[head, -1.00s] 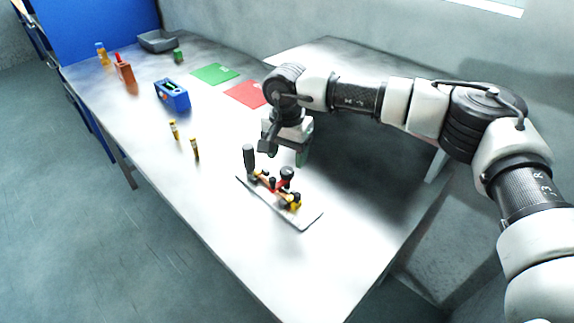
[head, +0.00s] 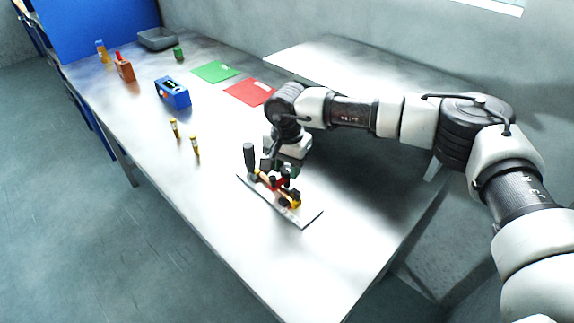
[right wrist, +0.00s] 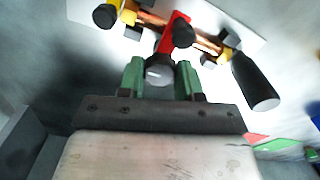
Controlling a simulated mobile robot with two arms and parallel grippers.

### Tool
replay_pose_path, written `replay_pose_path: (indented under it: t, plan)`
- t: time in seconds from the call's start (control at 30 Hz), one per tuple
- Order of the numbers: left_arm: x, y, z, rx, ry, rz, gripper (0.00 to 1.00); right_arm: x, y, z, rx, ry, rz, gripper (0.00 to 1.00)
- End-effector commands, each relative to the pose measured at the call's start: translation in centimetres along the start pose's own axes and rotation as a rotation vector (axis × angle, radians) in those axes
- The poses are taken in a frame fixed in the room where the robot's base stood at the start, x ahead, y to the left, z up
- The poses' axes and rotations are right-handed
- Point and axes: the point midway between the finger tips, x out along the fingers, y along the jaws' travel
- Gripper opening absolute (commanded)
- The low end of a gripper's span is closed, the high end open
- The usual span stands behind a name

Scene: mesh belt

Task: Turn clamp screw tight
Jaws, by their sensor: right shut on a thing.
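The fixture plate (head: 308,217) lies on the table and carries a copper-coloured pipe, yellow fittings (head: 296,201) and a red clamp (head: 281,184). A tall black handle (head: 249,157) stands at its left end; it also shows in the right wrist view (right wrist: 254,80). My right gripper (head: 282,165) is down over the clamp. In the right wrist view its green fingertips (right wrist: 161,80) are shut on the dark round knob of the clamp screw (right wrist: 160,71), one on each side. The knob is mostly hidden in the head view. My left gripper is not in view.
Two yellow-capped vials (head: 195,146) stand left of the fixture. The table's front part is clear.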

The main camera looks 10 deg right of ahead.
Motion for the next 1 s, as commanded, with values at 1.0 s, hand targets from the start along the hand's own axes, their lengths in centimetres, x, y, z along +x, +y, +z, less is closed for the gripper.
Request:
replay_pose_path:
  t: [1.0]
  plan:
    - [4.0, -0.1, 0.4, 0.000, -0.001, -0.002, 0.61, 0.2, 0.0, 0.0, 0.630, 0.000, -0.002, 0.11]
